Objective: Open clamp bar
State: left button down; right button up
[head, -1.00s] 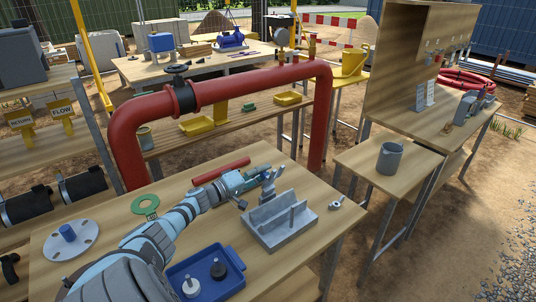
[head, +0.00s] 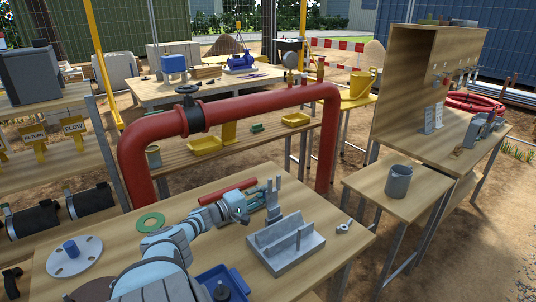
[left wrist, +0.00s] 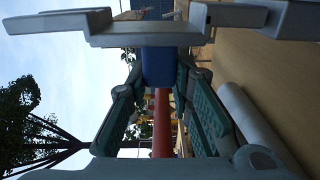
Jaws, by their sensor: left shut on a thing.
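The grey clamp fixture (head: 287,258) sits on the wooden table in the head view. Its light grey clamp bar (head: 273,190) stands up steeply at the fixture's back left. My left gripper (head: 262,199) reaches in from the left, beside the bar. In the left wrist view, the grey bar (left wrist: 135,39) crosses the top. A blue grip piece (left wrist: 158,68) below it lies between the teal fingers of my left gripper (left wrist: 158,82), which is shut on it. The exact finger contact is partly hidden. My right gripper is not in view.
On the same table are a red rod (head: 226,190), a green ring (head: 150,222), a grey flanged disc (head: 75,257), a blue tray (head: 238,276) and a small metal part (head: 344,227). A red pipe (head: 240,105) arches behind the fixture.

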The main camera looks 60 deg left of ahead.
pick_arm(q)
jog(key=c, duration=1.4)
grip_release()
jog(key=s, duration=1.2)
jog(key=shift+d, duration=0.4)
